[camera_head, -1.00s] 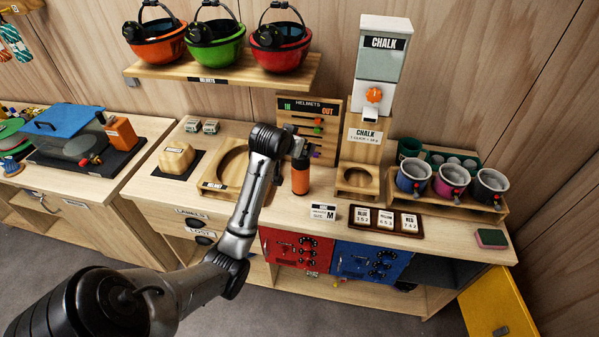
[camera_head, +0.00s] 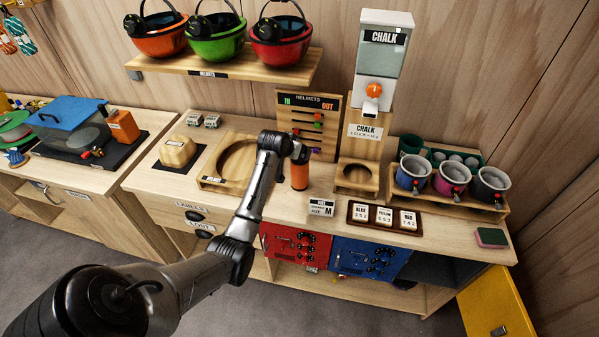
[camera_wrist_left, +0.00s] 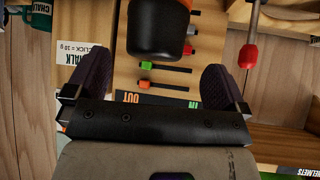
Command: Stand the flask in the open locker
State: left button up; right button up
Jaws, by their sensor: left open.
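The flask (camera_head: 300,177), an orange cylinder with a dark top, stands upright on the bench in front of the helmets board. My left gripper (camera_head: 300,154) is at the flask's top, its fingers hard to make out in the head view. In the left wrist view, the open gripper (camera_wrist_left: 156,78) has two dark fingers wide apart. The flask (camera_wrist_left: 158,32) shows beyond them, roughly centred, not gripped. The open locker (camera_head: 447,270) is a dark bay under the bench's right end. Its yellow door (camera_head: 497,300) is swung out. My right gripper is out of view.
A red locker (camera_head: 295,245) and a blue locker (camera_head: 368,261) are shut, left of the open one. A size sign (camera_head: 320,208) and a card tray (camera_head: 384,216) stand near the front edge. The chalk dispenser (camera_head: 372,130) and mug rack (camera_head: 452,202) are to the right.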

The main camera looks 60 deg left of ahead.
aim_at(300, 169)
pick_arm(q)
jog(key=shift+d+x, duration=0.15)
jog(key=shift+x, duration=0.8)
jog(key=shift+d+x, duration=0.15)
jog(key=shift+x, duration=1.75)
jog(key=c, duration=1.5)
jog(key=shift+c, duration=1)
jog(key=shift+r, duration=0.1)
jog(key=shift+s+r, duration=0.1)
